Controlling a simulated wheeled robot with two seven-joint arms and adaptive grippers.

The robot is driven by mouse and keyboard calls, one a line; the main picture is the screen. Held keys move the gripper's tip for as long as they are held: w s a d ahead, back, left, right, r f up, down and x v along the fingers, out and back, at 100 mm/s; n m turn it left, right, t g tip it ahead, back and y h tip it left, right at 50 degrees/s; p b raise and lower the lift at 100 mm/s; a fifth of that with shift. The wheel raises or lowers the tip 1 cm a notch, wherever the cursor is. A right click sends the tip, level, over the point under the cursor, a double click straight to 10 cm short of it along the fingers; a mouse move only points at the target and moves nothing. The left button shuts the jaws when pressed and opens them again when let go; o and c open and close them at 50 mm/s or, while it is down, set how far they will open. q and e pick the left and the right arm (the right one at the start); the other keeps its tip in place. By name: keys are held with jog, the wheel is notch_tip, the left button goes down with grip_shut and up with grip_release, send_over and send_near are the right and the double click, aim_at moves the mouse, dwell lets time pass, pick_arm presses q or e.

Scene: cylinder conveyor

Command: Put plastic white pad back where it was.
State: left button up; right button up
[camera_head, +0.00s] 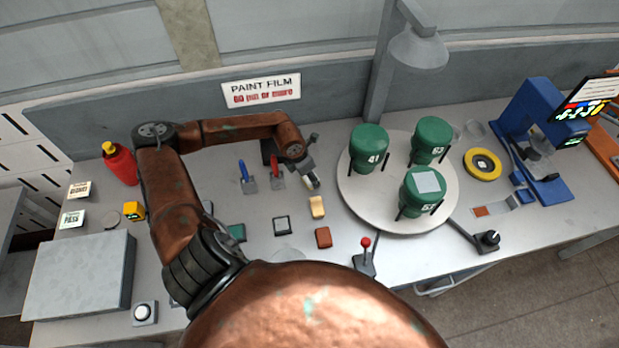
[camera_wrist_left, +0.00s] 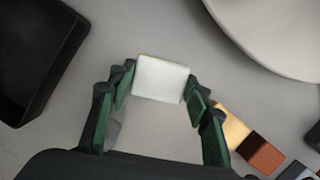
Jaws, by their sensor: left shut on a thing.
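My left gripper (camera_head: 309,174) is shut on the plastic white pad, over the table behind the tan block. In the left wrist view the white pad (camera_wrist_left: 160,79) sits between the green-lined fingertips of the gripper (camera_wrist_left: 158,88). In the head view the pad (camera_head: 314,183) is small and partly hidden by the gripper. I cannot tell whether it touches the table. The tan block (camera_head: 317,206) and red-brown block (camera_head: 323,237) lie in front of it. A dark-edged block with a pale top (camera_head: 282,225) lies to their left. My right gripper is out of view.
A round white turntable (camera_head: 368,205) with three green cylinders stands close on the right; the front cylinder (camera_head: 421,193) has a grey square on top. A red-knobbed lever (camera_head: 365,257) stands near the front.

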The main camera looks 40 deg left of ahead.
pick_arm(q)
jog(key=shift+f, duration=0.85)
jog(key=o, duration=1.2)
jog(key=shift+f, duration=0.1)
jog(key=shift+o, duration=0.2)
jog(key=shift+r, duration=0.2)
jog(key=v, duration=1.2)
jog(key=shift+b, duration=0.45)
